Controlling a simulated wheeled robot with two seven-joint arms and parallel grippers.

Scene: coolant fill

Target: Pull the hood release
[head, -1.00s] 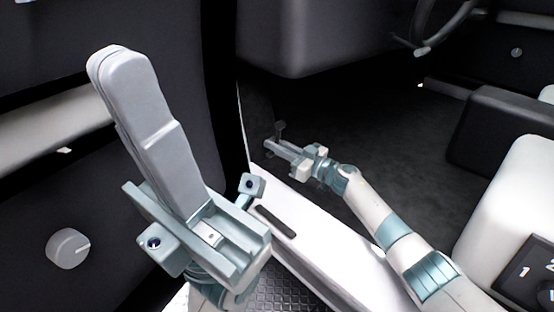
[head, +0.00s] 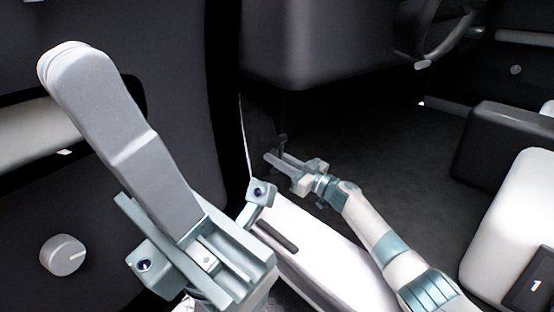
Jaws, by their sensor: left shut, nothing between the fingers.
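A small dark lever (head: 282,141), which looks like the hood release, stands out low in the shadowed footwell, beside the door opening. My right gripper (head: 275,158) is at it, with its fingertips at or just below the lever in the picture. Whether they touch or grip it is too small and dark to tell. My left gripper (head: 68,58) is large in the foreground at left. Its long grey fingers are together, with nothing between them, pointing up and left, apart from the lever.
The dark door panel with a round grey knob (head: 63,255) is behind my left gripper. A white door sill (head: 330,262) runs below my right arm. The dashboard (head: 320,45) overhangs the footwell. The steering wheel (head: 457,38) and seat (head: 515,205) are at right.

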